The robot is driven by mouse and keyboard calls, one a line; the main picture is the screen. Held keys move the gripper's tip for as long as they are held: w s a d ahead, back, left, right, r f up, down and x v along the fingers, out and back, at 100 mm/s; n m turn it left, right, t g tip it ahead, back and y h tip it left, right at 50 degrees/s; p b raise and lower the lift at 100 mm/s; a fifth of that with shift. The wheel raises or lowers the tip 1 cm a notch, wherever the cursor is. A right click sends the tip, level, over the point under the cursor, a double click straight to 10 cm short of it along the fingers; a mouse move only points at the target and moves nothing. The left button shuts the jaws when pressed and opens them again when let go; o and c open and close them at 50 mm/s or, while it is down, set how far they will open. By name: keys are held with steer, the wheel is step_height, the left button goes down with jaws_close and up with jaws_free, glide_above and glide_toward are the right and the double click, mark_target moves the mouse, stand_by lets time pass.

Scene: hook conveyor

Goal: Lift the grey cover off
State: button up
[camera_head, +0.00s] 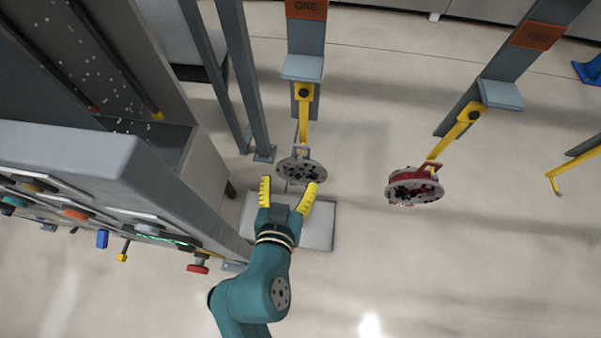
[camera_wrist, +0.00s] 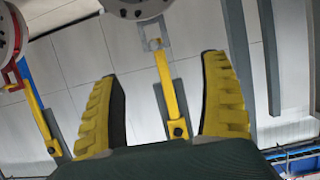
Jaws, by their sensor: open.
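The grey cover (camera_head: 302,171), a round holed disc with a small grey handle on top, hangs from the yellow hook (camera_head: 304,118) under the sign ONE. In the wrist view, the grey cover (camera_wrist: 137,8) is cut off by the top edge, with its handle and the yellow hook (camera_wrist: 168,88) below it. My gripper (camera_head: 288,188) is open and empty, its yellow fingers pointing up the picture toward the cover. In the wrist view, the cover lies beyond the fingertips of my gripper (camera_wrist: 160,72), not between them. The gap in depth is hard to judge.
A red-handled cover (camera_head: 415,187) hangs from a second hook at the right, under another orange sign. An empty yellow hook (camera_head: 557,184) is at the far right. A grey control console (camera_head: 70,150) stands close on the left. Open floor lies to the lower right.

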mark_target(302, 150)
steer(key=x, duration=0.8)
steer(key=shift+w+d, duration=0.1)
steer(key=shift+d, duration=0.1)
steer(key=x, duration=0.3)
steer(key=p+x, duration=0.1)
steer(key=x, duration=0.1)
steer(key=shift+w+d+r, duration=0.1)
steer(key=shift+d+r, duration=0.05)
steer(key=shift+d, duration=0.2)
steer(key=shift+c, duration=0.2)
steer(key=c, duration=1.3)
steer(key=shift+r, duration=0.1)
